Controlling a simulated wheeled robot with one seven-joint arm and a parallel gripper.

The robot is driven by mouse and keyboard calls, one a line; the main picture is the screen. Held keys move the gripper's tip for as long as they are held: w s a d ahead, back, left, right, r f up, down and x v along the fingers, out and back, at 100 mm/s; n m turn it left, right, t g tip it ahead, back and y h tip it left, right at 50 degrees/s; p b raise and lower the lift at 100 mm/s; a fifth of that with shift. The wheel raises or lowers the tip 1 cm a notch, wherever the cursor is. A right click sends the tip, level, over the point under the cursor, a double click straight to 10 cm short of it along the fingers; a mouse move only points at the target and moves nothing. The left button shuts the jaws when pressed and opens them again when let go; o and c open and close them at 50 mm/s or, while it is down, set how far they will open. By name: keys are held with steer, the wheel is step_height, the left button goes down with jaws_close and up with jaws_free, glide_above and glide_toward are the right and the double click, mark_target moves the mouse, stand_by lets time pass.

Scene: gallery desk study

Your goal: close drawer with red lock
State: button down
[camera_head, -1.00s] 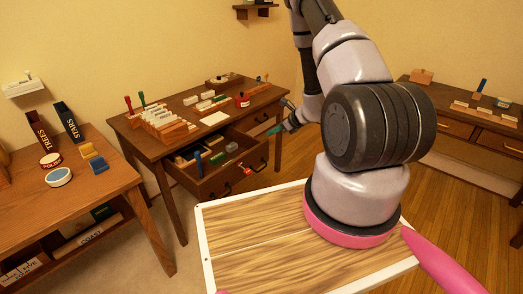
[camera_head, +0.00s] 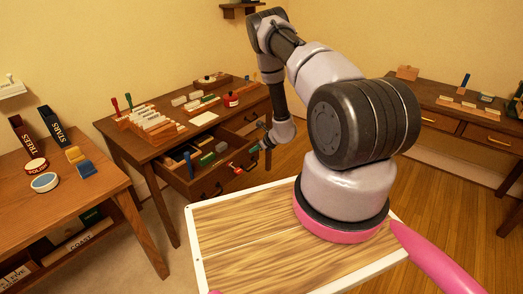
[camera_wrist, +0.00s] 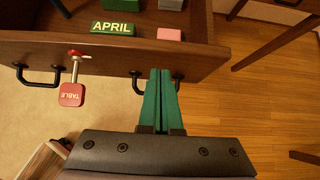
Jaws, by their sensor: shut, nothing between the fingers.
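The open drawer (camera_head: 222,179) sticks out from the middle desk, with several blocks inside. In the wrist view its wooden front (camera_wrist: 110,55) runs across the upper part. A red tag marked TABLE (camera_wrist: 71,94) hangs from a metal stem on that front; it shows as a small red spot in the head view (camera_head: 236,168). My gripper (camera_wrist: 161,72) has its green fingers together and empty, at the drawer front beside the right black handle (camera_wrist: 178,82). In the head view my gripper (camera_head: 257,147) is at the drawer's right end. I cannot tell whether the fingertips touch the front.
The middle desk top (camera_head: 160,112) holds blocks, stamps and a red bottle (camera_head: 231,99). A left desk (camera_head: 92,200) and a right desk (camera_head: 440,105) stand apart from it. Inside the drawer lies a green APRIL block (camera_wrist: 113,28). Open wooden floor lies right of the drawer.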

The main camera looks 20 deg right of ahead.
steer(key=shift+w+a, duration=0.45)
steer(key=shift+w, duration=0.3)
steer(key=shift+w, duration=0.1)
